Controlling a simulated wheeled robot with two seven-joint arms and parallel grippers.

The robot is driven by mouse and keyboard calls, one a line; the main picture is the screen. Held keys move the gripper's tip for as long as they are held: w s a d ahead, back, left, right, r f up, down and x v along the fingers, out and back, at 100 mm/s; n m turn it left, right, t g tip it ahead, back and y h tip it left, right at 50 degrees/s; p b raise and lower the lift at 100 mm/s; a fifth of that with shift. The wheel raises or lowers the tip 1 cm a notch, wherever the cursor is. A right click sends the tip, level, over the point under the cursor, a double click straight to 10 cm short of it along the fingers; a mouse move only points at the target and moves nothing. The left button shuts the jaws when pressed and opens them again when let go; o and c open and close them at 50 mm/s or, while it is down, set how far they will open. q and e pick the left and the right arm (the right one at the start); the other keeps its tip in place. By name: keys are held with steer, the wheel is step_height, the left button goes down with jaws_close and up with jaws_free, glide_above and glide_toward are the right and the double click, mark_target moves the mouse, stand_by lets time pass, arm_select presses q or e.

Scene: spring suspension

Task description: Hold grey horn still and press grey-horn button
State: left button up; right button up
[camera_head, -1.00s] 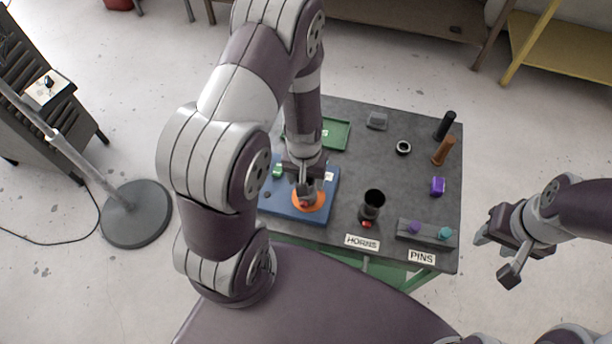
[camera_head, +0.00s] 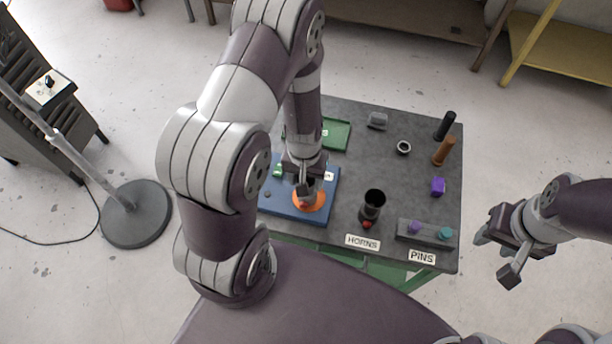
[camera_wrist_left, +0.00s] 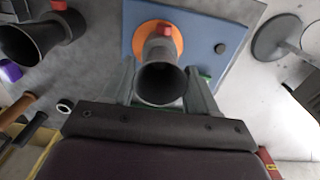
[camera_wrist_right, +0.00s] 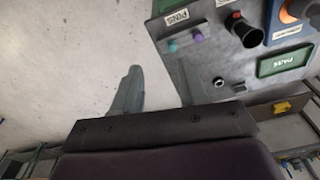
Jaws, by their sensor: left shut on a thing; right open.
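The grey horn (camera_wrist_left: 160,84) stands on an orange disc (camera_wrist_left: 146,36) on the blue board (camera_wrist_left: 195,30). Its red button (camera_wrist_left: 165,29) shows beside its far side in the left wrist view. My left gripper (camera_wrist_left: 160,78) is shut on the horn, one finger on each side. In the head view the left gripper (camera_head: 305,180) hides most of the horn, with the orange disc (camera_head: 319,203) showing below. My right gripper (camera_head: 508,250) is open and empty, off the right side of the table. In the right wrist view its fingers (camera_wrist_right: 158,85) are apart.
A black horn (camera_head: 373,203) with a red button stands right of the blue board. A grey block (camera_head: 427,232) with purple and teal pins is near the front edge. A purple cube (camera_head: 438,187), two upright cylinders (camera_head: 443,150) and a ring (camera_head: 403,148) stand farther back.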

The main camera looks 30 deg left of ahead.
jaws_close()
stand_by(1.8)
